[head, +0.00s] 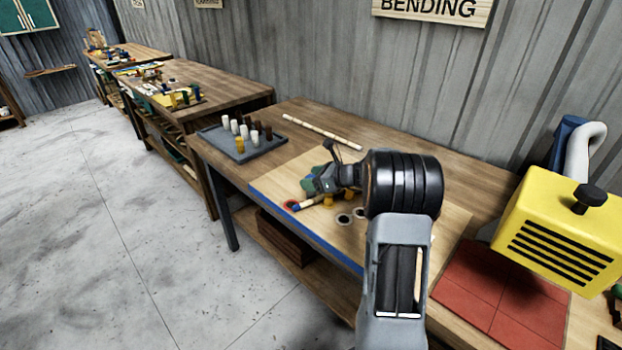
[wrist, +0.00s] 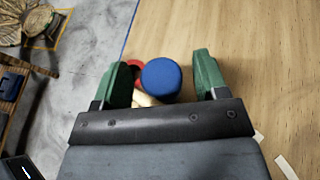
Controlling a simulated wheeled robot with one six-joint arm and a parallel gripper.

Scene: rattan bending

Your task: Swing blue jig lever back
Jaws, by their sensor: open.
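The blue jig lever's round knob (wrist: 161,79) shows in the wrist view between the two green fingers of my gripper (wrist: 161,68), nearer the left one. A pale wooden piece (wrist: 144,100) shows just below it, partly hidden by the gripper. My gripper is open. I cannot tell whether a finger touches the knob.
A red ring (wrist: 133,68) lies behind the knob near the board's blue edge. A grey tray (head: 258,148) of several pegs stands at the left, and a pale rod (head: 322,131) lies at the back. A yellow machine (head: 555,235) and red tiles (head: 500,300) are at the right.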

